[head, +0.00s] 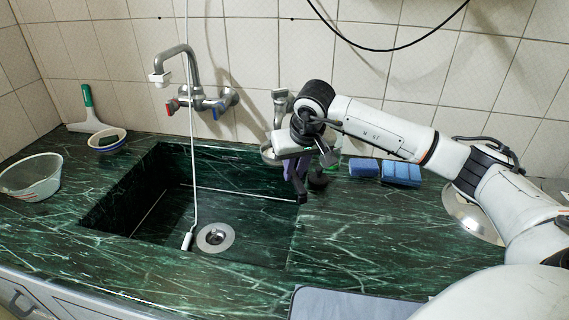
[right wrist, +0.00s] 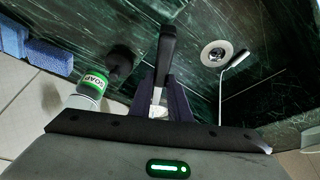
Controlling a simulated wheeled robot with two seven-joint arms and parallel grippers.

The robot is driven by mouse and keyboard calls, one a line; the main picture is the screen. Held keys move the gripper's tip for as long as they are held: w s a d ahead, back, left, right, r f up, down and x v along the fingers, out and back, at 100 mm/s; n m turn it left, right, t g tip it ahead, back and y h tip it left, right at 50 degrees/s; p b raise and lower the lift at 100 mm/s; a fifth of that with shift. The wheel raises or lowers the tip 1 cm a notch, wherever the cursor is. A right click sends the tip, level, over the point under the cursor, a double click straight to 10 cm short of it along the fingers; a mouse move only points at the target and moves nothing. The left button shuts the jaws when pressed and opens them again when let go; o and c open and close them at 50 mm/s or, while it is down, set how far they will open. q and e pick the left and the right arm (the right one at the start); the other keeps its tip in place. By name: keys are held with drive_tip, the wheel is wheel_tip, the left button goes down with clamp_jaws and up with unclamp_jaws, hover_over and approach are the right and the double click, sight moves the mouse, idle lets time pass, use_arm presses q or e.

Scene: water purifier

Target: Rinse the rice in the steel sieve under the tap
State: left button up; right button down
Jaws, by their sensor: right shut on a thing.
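My right gripper (head: 300,193) is at the back right corner of the sink. It is shut on a black handle with a steel shank (right wrist: 166,45), which looks like the steel sieve's. A rounded steel part (head: 268,154) shows just behind the gripper and may be its bowl; most of it is hidden. I cannot see any rice. The tap (head: 180,56), with a red and a blue handle, is on the wall above the sink's left part, away from the gripper. No water shows. My left gripper is not in view.
The green stone sink (head: 160,247) is empty apart from a white cord end (head: 187,241) beside the drain (head: 215,237). A pale bowl (head: 30,180) stands left. A soap bottle (right wrist: 92,87) and blue sponges (head: 401,173) are right of the sink. A second tap (head: 281,100) is behind the gripper.

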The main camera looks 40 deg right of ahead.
sight(302, 190)
drive_tip(key=shift+s+a, duration=0.4)
drive_tip(key=shift+s, duration=0.6)
drive_tip(key=shift+s+a, duration=0.35)
drive_tip(key=shift+s, duration=0.65)
drive_tip(key=shift+s+a, duration=0.4)
drive_tip(key=shift+s, duration=0.6)
